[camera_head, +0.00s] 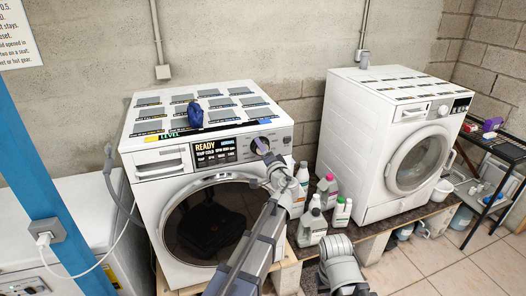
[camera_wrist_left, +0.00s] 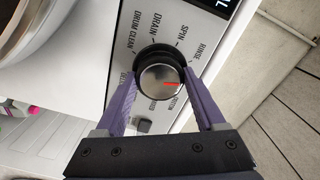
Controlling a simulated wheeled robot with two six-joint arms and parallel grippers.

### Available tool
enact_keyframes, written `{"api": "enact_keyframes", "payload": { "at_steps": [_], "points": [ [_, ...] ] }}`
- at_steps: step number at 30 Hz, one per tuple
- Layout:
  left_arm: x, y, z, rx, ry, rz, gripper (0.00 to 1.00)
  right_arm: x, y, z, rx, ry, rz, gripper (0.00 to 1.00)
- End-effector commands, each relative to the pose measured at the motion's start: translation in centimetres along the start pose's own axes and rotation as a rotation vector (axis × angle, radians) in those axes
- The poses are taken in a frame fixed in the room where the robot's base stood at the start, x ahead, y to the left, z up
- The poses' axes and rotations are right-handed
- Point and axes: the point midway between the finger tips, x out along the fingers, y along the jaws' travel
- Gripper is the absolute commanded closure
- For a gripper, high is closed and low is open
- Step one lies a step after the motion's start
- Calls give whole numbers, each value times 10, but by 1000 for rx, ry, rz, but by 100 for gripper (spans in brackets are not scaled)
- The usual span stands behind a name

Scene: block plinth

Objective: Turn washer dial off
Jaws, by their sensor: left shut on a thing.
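The left washer (camera_head: 215,165) is white, with a dark round door and a display (camera_head: 213,150) reading READY. Its dial (camera_wrist_left: 158,82) is a round silver knob with a black collar, on the front panel right of the display. A red mark on the dial points right in the wrist view, toward the right finger. Labels around it include DRUM CLEAN, DRAIN, SPIN and RINSE; others are partly hidden. My left gripper (camera_head: 263,150) is shut on the dial, its purple fingers on either side, also in the wrist view (camera_wrist_left: 162,98). My right gripper is not in view.
A second white washer (camera_head: 390,150) stands to the right. Several bottles (camera_head: 313,225) stand between the machines on a wooden platform. A blue cloth-like item (camera_head: 195,115) lies on the left washer. A blue post (camera_head: 40,180) stands at left; a black shelf (camera_head: 492,150) at right.

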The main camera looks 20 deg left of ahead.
Motion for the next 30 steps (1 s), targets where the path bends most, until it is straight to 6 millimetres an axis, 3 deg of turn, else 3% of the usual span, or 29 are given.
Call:
{"api": "enact_keyframes", "payload": {
  "at_steps": [12,30],
  "points": [
    [0,0,0,221,0,1,84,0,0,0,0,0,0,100],
    [-1,1,0,271,0,1,84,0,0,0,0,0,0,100]
  ]
}}
